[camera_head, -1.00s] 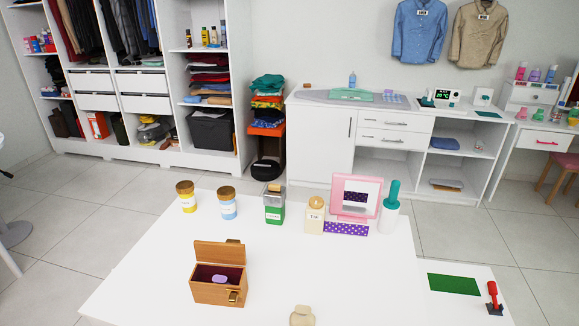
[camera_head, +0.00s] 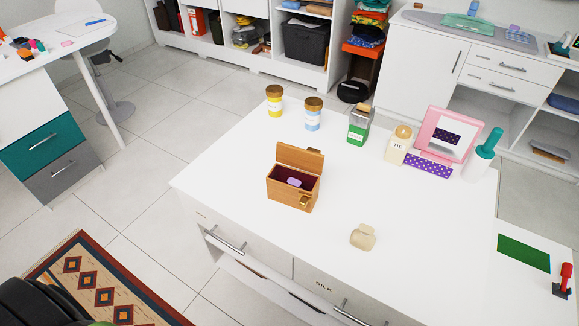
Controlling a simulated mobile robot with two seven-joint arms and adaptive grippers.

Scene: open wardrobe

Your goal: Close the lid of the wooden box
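The wooden box (camera_head: 290,196) stands on the white table, left of its middle. Its lid (camera_head: 300,158) is open and stands upright at the back edge. A small purple object (camera_head: 294,182) lies inside on the dark red lining. A brass-coloured clasp (camera_head: 304,201) is on the front right of the box. Neither of my grippers is in view. A dark rounded shape at the bottom left corner may be part of my own body.
Jars (camera_head: 274,101), a green-labelled container (camera_head: 359,124), a pink-framed mirror (camera_head: 448,134) and a teal-topped bottle (camera_head: 484,152) line the table's back. A beige item (camera_head: 362,237) lies in front of the box, to its right. The white tabletop (camera_head: 420,225) is mostly clear around them.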

